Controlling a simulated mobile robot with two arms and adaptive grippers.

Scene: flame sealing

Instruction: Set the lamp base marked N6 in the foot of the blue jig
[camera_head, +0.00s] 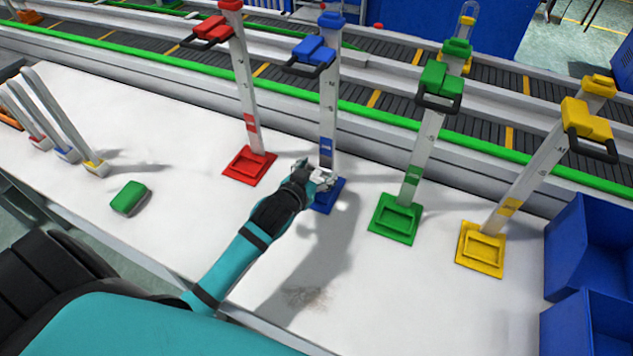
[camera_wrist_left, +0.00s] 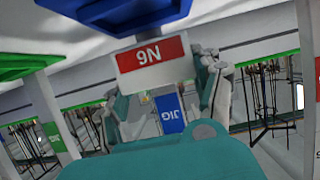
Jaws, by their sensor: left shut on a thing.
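The blue jig is a tall pale post (camera_head: 329,110) with a blue clamp (camera_head: 312,52) and a blue foot (camera_head: 328,200) on the white table. My left gripper (camera_head: 322,177) is low at this post, just above the foot. In the left wrist view, which looks upside down, its fingers (camera_wrist_left: 165,95) are shut on a pale lamp base (camera_wrist_left: 152,82) with a red label reading N6 inverted. The blue foot (camera_wrist_left: 120,14) shows close beyond the base; I cannot tell whether they touch. My right gripper is not in view.
Red (camera_head: 249,166), green (camera_head: 396,219) and yellow (camera_head: 481,250) jig feet stand on either side. A green block (camera_head: 130,197) lies at left, near several upright glass tubes (camera_head: 62,115). Blue bins (camera_head: 590,245) stand at right. A conveyor (camera_head: 400,110) runs behind.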

